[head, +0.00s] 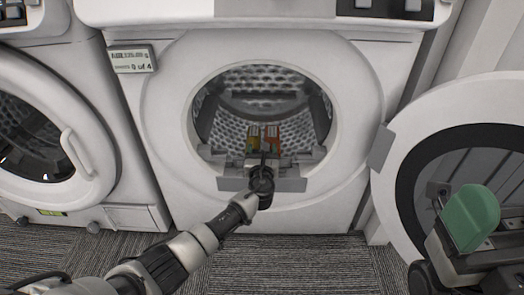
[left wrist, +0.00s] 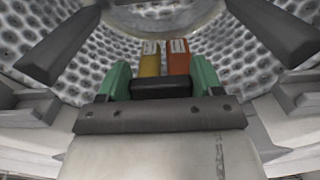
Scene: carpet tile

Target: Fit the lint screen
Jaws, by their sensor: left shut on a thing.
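The open dryer (head: 175,110) faces me in the head view, its perforated drum (head: 222,133) showing inside the round opening. My left gripper (head: 263,152) is at the lower part of the opening. In the left wrist view its green fingers (left wrist: 161,76) are shut on a dark block (left wrist: 163,88). I cannot tell whether this is the lint screen; most of it is hidden. A yellow piece (left wrist: 150,62) and an orange piece (left wrist: 178,60) with pale tops stand just beyond it. My right gripper (head: 470,218) is at the lower right, only one green finger clear.
The dryer's round door (head: 400,150) hangs open on the right, behind my right gripper. Another machine with a closed round door (head: 88,180) stands on the left. A small display (head: 132,59) reads "0 of 4". Striped carpet (head: 300,262) lies clear in front.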

